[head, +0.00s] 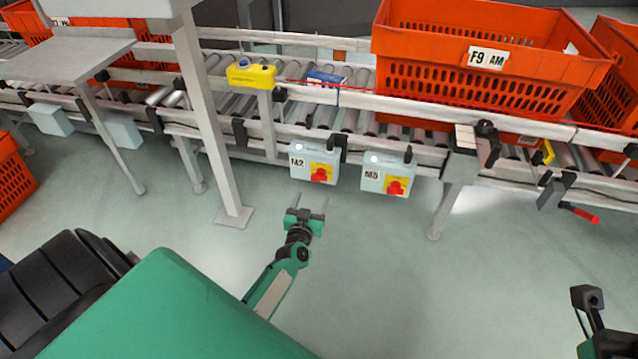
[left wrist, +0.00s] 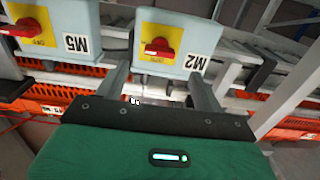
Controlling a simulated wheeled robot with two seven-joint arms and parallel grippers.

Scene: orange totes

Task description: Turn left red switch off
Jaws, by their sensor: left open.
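The left red switch (head: 319,174) sits on a yellow plate on the light-blue box marked M2 (head: 299,162), mounted on the conveyor's front rail. The right red switch (head: 395,188) is on the box marked M5 (head: 372,174). My left gripper (head: 311,203) is open and empty, just below and in front of the M2 box, apart from it. In the left wrist view, which is upside down, the left red switch (left wrist: 159,47) shows between and beyond the open fingers (left wrist: 159,78). The M5 switch (left wrist: 24,28) is at left. My right gripper (head: 590,305) is partly in view at the lower right corner.
A roller conveyor (head: 345,118) runs across behind the boxes, carrying an orange tote (head: 420,70). A grey post (head: 212,130) stands left of my left gripper, and a conveyor leg (head: 448,205) stands right of M5. The floor (head: 400,270) in front is clear.

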